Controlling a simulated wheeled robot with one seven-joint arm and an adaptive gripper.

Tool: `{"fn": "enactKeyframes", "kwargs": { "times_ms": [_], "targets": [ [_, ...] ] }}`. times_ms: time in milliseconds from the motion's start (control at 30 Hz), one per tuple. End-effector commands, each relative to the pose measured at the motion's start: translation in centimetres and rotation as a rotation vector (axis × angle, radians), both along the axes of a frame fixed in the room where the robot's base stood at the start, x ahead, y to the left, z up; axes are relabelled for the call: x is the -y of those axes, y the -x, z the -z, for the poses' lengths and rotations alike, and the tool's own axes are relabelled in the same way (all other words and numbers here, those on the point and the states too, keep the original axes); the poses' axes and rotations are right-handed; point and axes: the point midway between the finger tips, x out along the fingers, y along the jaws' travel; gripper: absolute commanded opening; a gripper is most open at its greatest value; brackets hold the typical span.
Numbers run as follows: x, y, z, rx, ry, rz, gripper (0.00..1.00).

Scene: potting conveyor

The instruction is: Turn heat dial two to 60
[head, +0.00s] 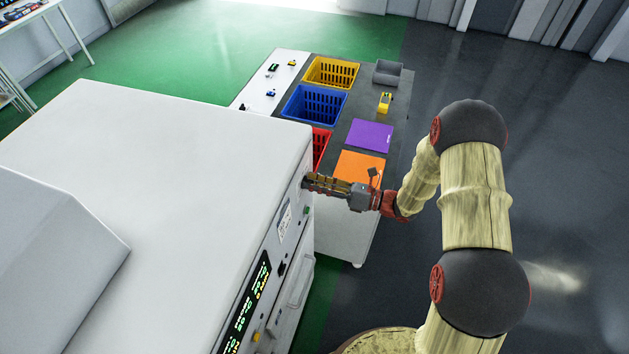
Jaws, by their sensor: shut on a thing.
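My gripper (308,182) is at the front panel of the large white machine (190,150), near its far upper end. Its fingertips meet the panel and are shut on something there. The gripped part, likely a dial, is hidden by the fingers, and its number and setting cannot be read. A white label (285,222) is on the panel nearer to me. A dark display (246,305) with green and yellow digits is further down the panel; the digits are too small to read.
A table beyond the machine holds a yellow basket (331,72), a blue basket (314,104), a partly hidden red basket (320,146), a purple mat (370,135), an orange mat (360,165) and a grey bin (388,72). A handle (300,282) juts from the machine's front. Floor at right is clear.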

Motion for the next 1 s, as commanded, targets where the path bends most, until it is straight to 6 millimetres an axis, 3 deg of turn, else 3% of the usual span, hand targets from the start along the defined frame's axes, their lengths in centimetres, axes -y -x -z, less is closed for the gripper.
{"fn": "enactKeyframes", "kwargs": {
  "times_ms": [400, 967, 1000],
  "targets": [
    [0.06, -0.15, -0.09, -0.186, -0.069, 0.002, 0.06],
    [0.08, -0.19, -0.04, -0.212, -0.078, 0.002, 0.06],
    [0.08, -0.19, -0.04, -0.212, -0.079, 0.003, 0.34]
  ]
}}
